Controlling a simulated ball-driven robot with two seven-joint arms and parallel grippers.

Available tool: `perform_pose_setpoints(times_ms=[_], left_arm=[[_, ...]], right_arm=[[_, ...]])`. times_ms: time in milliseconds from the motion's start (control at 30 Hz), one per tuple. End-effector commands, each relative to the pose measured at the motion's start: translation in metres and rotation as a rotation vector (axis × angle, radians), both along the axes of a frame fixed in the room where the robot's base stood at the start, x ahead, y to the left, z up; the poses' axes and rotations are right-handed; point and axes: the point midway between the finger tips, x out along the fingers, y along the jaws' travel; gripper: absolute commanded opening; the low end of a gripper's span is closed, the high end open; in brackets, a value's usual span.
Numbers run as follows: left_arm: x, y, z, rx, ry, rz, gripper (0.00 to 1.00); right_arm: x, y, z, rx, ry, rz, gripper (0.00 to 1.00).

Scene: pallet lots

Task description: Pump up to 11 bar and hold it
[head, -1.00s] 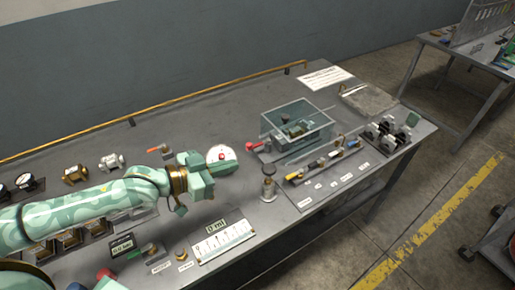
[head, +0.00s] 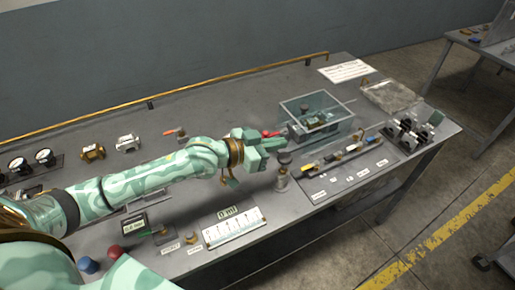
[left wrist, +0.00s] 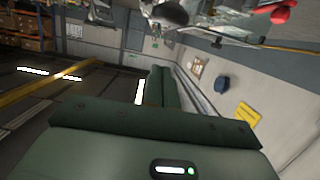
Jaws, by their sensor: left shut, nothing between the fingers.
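My left gripper (head: 268,141) is shut and empty, held above the bench beside the glass-walled tank (head: 318,117). A red handle (head: 270,133) shows just past its fingertips; I cannot tell whether they touch. A metal post with a dark round knob (head: 283,172) stands just in front of the gripper. A small digital display (head: 133,225) and a white scale panel with its own readout (head: 232,226) lie nearer me; the digits are too small to read surely. In the left wrist view the green fingers (left wrist: 160,86) are together, with a red end (left wrist: 281,15) at top right. My right gripper is not in view.
Several gauges (head: 44,156) and brass and silver fittings (head: 92,152) sit at the left. A tool strip (head: 350,155) and metal valves (head: 408,132) lie at the right. A brass rail (head: 240,76) runs along the back edge.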

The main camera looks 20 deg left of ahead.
Motion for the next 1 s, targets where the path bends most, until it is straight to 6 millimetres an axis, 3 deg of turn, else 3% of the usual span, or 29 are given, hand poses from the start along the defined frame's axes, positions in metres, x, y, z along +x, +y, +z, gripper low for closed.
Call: perform_pose_setpoints(times_ms=[200,733,1000], left_arm=[[0.002,-0.002,-0.033,0.002,0.002,-0.001,0.00],[0.001,-0.002,-0.042,0.001,0.000,-0.001,0.00],[0.001,-0.002,-0.079,0.002,0.003,0.000,0.00]], right_arm=[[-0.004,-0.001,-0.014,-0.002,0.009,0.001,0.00],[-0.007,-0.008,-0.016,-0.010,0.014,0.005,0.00],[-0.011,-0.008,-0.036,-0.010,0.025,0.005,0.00]])
